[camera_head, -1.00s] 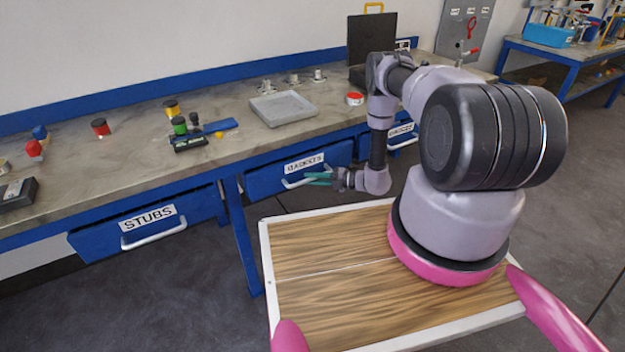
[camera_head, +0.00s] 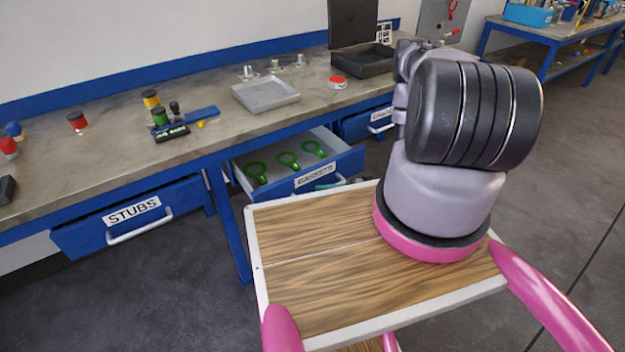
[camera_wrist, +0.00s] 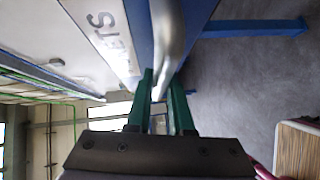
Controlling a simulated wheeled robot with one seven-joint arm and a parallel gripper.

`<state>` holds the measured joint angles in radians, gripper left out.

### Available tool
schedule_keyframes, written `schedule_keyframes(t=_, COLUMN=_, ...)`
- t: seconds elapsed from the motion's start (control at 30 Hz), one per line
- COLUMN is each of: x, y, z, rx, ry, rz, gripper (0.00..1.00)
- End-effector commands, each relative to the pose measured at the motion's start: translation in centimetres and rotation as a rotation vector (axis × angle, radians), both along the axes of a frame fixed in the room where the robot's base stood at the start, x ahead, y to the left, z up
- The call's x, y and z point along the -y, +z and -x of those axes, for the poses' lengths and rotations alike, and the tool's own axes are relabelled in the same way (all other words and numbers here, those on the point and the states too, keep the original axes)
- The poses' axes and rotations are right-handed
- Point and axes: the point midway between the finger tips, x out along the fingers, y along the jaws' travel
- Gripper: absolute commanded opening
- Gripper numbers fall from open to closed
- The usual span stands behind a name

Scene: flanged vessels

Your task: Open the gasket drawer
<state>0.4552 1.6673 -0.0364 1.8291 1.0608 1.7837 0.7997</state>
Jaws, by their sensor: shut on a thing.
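The gasket drawer (camera_head: 340,168) is a blue drawer under the bench, now pulled well out, with its label on the front. Several green ring-shaped gaskets (camera_head: 288,159) lie inside on the pale drawer floor. My gripper (camera_wrist: 161,95) has green fingers on either side of the drawer's metal handle (camera_wrist: 168,35) in the wrist view and is shut on it. In the head view only a bit of green finger (camera_head: 330,185) shows at the drawer front; my arm and the tray top hide the rest.
The stubs drawer (camera_head: 130,215) to the left stands slightly out. Another blue drawer (camera_head: 372,122) is at the right. On the bench stand a grey tray (camera_head: 266,95), a black open box (camera_head: 365,62) and small coloured parts. My wooden deck lies just before the drawer.

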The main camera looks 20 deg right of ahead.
Motion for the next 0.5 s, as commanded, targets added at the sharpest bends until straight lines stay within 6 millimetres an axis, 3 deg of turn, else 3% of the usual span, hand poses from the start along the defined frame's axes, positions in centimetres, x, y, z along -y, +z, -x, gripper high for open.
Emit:
schedule_keyframes(t=0.2, x=1.4, y=0.0, z=4.0, rx=-0.002, ry=-0.003, rz=-0.001, gripper=0.0)
schedule_keyframes(t=0.5, x=2.2, y=0.0, z=6.6, rx=-0.001, ry=-0.002, rz=0.0, gripper=0.0)
